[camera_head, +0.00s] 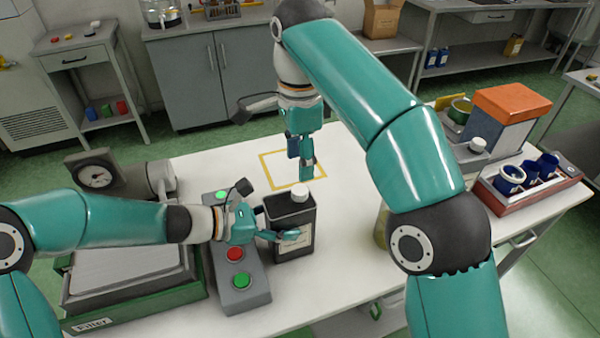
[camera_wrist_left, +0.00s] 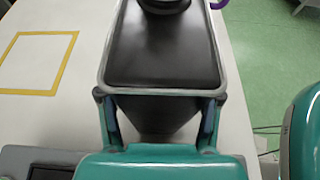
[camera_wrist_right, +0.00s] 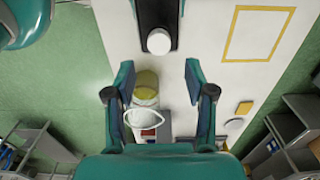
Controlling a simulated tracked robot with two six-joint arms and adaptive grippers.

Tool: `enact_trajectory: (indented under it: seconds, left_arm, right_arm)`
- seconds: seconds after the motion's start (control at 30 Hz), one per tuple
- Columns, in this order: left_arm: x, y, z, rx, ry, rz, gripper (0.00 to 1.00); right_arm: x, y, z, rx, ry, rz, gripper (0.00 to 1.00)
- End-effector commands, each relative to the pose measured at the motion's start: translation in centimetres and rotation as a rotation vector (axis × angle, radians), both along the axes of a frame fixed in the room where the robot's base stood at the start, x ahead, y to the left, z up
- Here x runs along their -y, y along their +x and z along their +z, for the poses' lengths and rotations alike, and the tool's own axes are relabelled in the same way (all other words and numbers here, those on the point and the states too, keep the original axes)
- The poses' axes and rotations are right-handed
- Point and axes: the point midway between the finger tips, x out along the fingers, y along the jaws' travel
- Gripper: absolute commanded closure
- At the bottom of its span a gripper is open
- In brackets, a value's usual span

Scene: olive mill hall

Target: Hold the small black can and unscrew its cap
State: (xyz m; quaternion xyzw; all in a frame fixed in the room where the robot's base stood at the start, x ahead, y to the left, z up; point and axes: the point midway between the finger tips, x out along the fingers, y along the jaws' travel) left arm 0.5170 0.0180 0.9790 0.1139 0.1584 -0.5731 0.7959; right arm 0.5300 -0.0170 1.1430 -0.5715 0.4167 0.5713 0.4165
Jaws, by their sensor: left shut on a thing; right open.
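The small black can (camera_head: 289,232) stands upright on the white table, with a pale label on its front and a white cap (camera_head: 299,192) on top. My left gripper (camera_head: 284,237) is shut around the can's body from the left; in the left wrist view its two fingers flank the dark can (camera_wrist_left: 163,60). My right gripper (camera_head: 303,172) points down just above the cap, fingers apart and empty. In the right wrist view the white cap (camera_wrist_right: 159,41) lies beyond the open fingers (camera_wrist_right: 160,78), not between them.
A grey button box (camera_head: 240,285) stands just left of the can. A yellow square outline (camera_head: 267,165) marks the table behind it. A red tray (camera_head: 490,203) with blue cups is at right.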

Motion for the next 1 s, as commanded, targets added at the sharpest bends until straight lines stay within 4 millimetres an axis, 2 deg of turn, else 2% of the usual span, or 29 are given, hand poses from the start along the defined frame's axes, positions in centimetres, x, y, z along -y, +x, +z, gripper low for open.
enact_trajectory:
  seconds: [0.6,1.0]
  left_arm:
    - [0.1,-0.1,-0.1,-0.001,0.002,-0.002,1.00]
    - [0.0,-0.1,-0.1,-0.001,0.002,-0.002,1.00]
  right_arm:
    - [0.1,-0.1,-6.8,-0.002,-0.001,0.003,0.46]
    - [0.0,-0.1,-7.4,0.000,0.001,0.003,0.47]
